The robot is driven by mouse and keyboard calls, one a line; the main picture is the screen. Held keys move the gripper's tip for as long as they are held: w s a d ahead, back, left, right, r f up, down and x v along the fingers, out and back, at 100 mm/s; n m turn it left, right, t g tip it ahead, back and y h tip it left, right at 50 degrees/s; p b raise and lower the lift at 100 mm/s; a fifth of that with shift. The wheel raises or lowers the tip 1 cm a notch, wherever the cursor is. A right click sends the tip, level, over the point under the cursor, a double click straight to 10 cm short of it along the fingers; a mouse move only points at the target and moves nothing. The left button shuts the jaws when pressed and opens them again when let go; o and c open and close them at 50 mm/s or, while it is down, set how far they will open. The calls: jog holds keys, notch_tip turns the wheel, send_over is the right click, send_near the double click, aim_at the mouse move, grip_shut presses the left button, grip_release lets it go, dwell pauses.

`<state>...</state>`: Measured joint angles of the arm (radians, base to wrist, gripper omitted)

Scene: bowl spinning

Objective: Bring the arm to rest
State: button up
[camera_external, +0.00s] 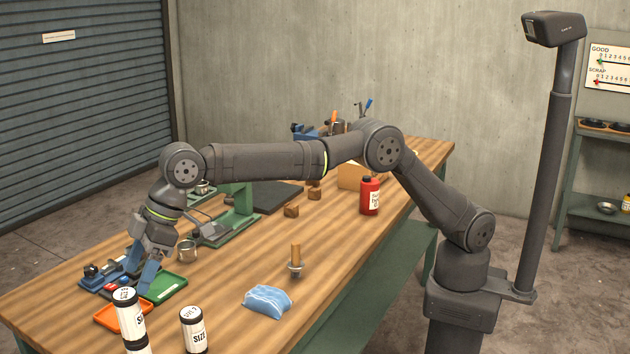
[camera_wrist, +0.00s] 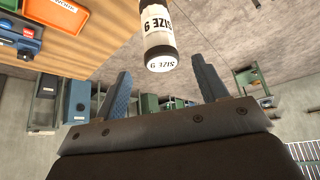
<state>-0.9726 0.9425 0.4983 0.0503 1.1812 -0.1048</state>
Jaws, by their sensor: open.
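My gripper (camera_external: 141,276) is at the far left end of my arm, low over the left part of the wooden table (camera_external: 340,245). Its blue fingers point down close to the green tray (camera_external: 170,284) and the orange tray (camera_external: 107,318). Whether they touch anything I cannot tell. In the wrist view my gripper (camera_wrist: 160,66) has its two fingers spread wide apart, with nothing held between them. A white jar with black ends and a "SIZE" label (camera_wrist: 158,35) shows beyond the fingertips.
White labelled jars (camera_external: 193,330) stand at the near edge. A blue vise-like tool (camera_external: 100,275) and a metal cup (camera_external: 187,250) are near my gripper. A camera post (camera_external: 550,180) rises beside my base.

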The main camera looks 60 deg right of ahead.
aim_at(126, 293)
jog(key=x, duration=1)
jog(key=shift+s+f, duration=0.1)
jog(key=shift+r, duration=1.3)
jog(key=shift+f, duration=0.15)
